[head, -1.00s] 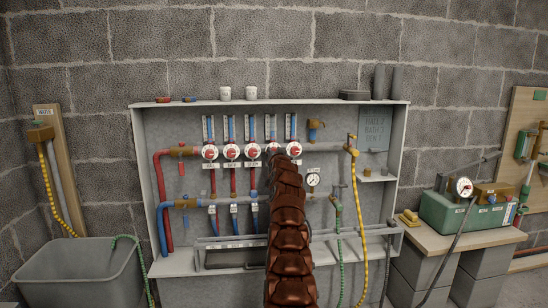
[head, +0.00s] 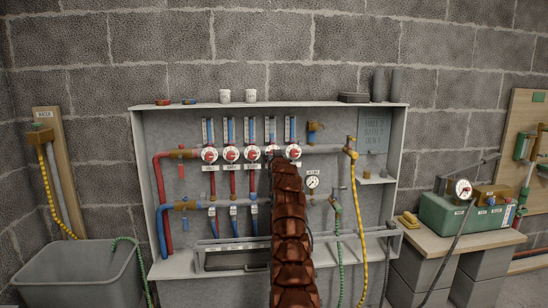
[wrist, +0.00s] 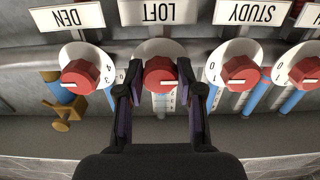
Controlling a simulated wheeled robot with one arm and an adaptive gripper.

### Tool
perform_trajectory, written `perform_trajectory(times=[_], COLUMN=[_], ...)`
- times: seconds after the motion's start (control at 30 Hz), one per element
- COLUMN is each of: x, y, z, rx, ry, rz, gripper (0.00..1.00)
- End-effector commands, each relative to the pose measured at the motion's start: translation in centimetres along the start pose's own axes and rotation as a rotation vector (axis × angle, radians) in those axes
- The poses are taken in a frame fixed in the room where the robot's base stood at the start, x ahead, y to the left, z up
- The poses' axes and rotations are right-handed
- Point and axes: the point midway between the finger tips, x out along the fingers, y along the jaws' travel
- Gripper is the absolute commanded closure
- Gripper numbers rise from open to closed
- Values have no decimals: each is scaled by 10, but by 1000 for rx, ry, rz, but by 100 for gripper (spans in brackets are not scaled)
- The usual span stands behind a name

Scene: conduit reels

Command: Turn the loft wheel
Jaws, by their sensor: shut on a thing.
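The loft wheel (wrist: 158,74) is a red knob on a white round dial, under the LOFT label (wrist: 157,12), which reads upside down in the wrist view. A white mark shows on the knob's face. My gripper (wrist: 160,84) is shut on it, one dark finger on each side. In the head view my brown arm covers most of this wheel, the second from the right in the row, and hides the gripper.
The den wheel (wrist: 82,70) and the study wheel (wrist: 236,68) sit close on either side. A brass fitting (wrist: 63,112) is beside the den wheel. A pressure gauge (head: 312,182) and a yellow hose (head: 359,225) lie right of my arm.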

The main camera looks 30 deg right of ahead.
Motion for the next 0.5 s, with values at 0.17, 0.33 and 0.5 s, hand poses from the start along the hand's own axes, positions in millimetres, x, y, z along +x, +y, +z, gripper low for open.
perform_trajectory(times=[0.17, 0.33, 0.5], x=[0, 0, 0], y=[0, 0, 0], z=[1, 0, 0], rx=[-1, 0, 0], ry=[-1, 0, 0], rz=[0, 0, 0], gripper=[63, 45, 38])
